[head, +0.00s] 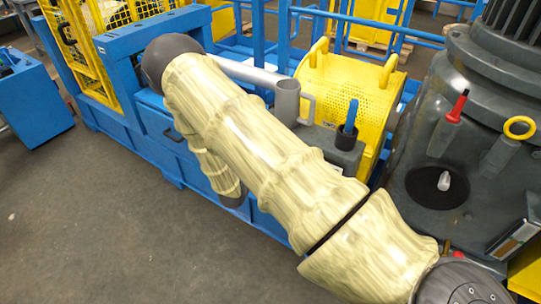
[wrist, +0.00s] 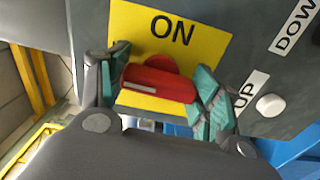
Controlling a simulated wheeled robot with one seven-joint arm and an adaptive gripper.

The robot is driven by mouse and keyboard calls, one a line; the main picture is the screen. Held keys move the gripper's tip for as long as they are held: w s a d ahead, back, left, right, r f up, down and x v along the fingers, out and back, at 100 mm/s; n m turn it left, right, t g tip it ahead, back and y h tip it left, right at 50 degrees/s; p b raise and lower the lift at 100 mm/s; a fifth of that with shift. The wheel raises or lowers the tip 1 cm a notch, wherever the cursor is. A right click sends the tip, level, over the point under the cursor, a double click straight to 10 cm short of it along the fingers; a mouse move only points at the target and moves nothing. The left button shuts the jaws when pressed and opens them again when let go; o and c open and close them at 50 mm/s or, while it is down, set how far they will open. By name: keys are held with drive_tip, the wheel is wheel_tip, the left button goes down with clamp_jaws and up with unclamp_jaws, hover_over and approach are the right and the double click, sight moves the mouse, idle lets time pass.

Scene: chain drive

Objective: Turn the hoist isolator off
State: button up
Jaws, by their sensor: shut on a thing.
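The hoist isolator has a red handle (wrist: 158,84) on a yellow plate (wrist: 205,45) with the word ON above it in the wrist view. The handle's bar lies roughly across the picture, slightly tilted. My gripper (wrist: 164,88) has one teal-padded finger at each end of the bar and is shut on it. The lower part of the plate is partly hidden by the handle and my gripper. In the head view I cannot make out the isolator or my gripper; my pale-sleeved arm covers the middle.
The grey panel also carries an UP label (wrist: 244,94), a white button (wrist: 271,105) and a DOWN label (wrist: 296,25), right of my gripper. In the head view, a blue frame (head: 105,130), a yellow perforated guard (head: 340,90) and a large dark machine (head: 430,130) surround my arm. Floor at lower left is clear.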

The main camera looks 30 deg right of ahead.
drive_tip(key=shift+n, duration=0.4)
drive_tip(key=o, duration=1)
drive_tip(key=shift+a, duration=0.1)
drive_tip(key=v, duration=1.1)
drive_tip(key=shift+s+a+f, duration=0.1)
drive_tip(key=shift+s+a, duration=0.1)
drive_tip(key=shift+a, duration=0.15)
